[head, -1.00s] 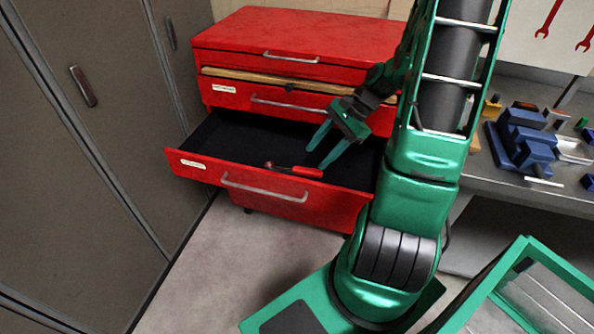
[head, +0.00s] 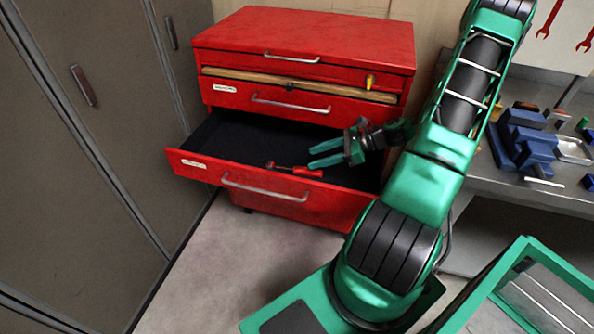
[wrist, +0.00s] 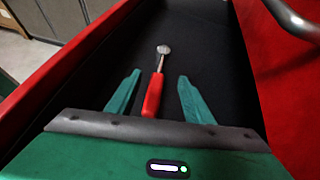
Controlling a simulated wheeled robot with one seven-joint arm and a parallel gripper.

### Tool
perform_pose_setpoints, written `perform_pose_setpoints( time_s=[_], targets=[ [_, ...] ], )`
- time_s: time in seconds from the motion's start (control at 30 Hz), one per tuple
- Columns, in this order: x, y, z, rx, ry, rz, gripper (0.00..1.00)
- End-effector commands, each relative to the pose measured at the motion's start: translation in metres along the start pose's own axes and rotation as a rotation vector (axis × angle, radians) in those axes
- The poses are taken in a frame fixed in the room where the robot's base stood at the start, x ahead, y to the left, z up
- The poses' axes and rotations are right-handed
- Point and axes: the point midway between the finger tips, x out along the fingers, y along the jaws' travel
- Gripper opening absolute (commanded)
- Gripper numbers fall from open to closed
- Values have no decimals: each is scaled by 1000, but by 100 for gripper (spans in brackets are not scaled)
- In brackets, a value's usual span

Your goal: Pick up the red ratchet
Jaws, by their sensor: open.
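The red ratchet (head: 306,172) lies in the open drawer of the red tool chest, near the drawer's front wall. In the wrist view the ratchet (wrist: 153,92) has a red handle and a silver round head pointing away from me. My gripper (head: 312,156) is open and empty, over the drawer just behind the ratchet's handle. In the wrist view my gripper (wrist: 152,88) has one green finger on each side of the handle in the picture. I cannot tell how high the fingers are above it.
The open drawer (head: 240,187) has a dark floor, otherwise bare, and red walls with a front handle. The chest (head: 300,45) stands above it. Grey lockers (head: 95,150) are at left. A workbench with a blue vise (head: 525,140) is at right.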

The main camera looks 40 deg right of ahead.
Motion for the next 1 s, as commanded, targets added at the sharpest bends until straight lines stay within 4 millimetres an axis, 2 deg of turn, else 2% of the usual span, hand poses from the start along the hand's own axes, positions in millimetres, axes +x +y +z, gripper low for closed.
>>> perform_pose_setpoints(
  time_s=[0.1,0.37,0.73,1.0],
  targets=[
    [8,0,-14,2,0,0,47],
    [24,0,-14,0,1,1,47],
    [75,1,-14,0,1,3,47],
    [82,0,-14,0,2,0,47]
  ],
)
